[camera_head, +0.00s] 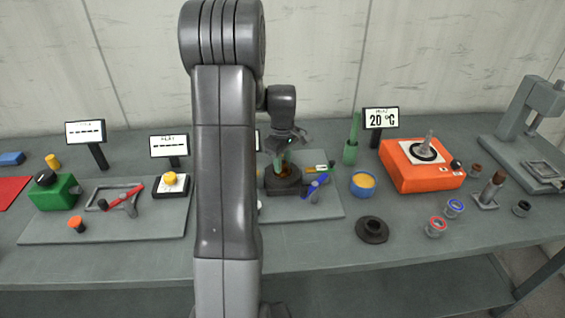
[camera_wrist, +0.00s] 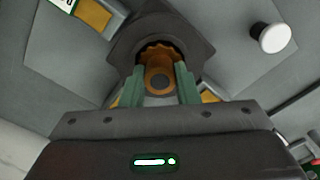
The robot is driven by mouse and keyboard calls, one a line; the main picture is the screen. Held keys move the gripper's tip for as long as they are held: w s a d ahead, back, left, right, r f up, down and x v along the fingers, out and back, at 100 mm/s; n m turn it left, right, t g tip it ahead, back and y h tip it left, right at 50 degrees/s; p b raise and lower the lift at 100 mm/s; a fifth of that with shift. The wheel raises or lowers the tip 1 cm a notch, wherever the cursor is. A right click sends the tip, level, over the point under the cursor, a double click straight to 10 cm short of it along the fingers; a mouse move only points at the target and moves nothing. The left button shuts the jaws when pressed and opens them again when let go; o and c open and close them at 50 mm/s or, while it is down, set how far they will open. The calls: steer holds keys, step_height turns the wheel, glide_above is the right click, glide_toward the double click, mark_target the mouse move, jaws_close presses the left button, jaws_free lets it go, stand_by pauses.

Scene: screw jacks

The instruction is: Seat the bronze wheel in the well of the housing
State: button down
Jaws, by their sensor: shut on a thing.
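The dark housing (camera_head: 283,182) stands on the right-hand grey mat, under my gripper (camera_head: 281,162). In the wrist view the housing (camera_wrist: 198,35) has a round opening. In the head view only a sliver of bronze shows, and my fingers partly hide the well.
A black flanged disc (camera_head: 372,229) and an orange heater (camera_head: 422,165) are further right. In the wrist view a white round knob (camera_wrist: 273,38) stands near the housing.

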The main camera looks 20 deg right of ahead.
mark_target(283, 162)
steer(key=shift+f, duration=0.4)
steer(key=shift+f, duration=0.15)
steer(key=c, duration=1.1)
jaws_free()
steer(key=shift+w+d+r, duration=0.1)
steer(key=shift+w+r, duration=0.1)
steer(key=shift+r, duration=0.4)
step_height(283, 162, up, 11)
steer(key=b, duration=0.1)
steer(key=shift+s, duration=0.2)
step_height(283, 162, down, 12)
steer(key=shift+r+p, duration=0.15)
steer(key=shift+p, duration=0.4)
steer(key=shift+r+b, duration=0.35)
steer(key=shift+r, duration=1.3)
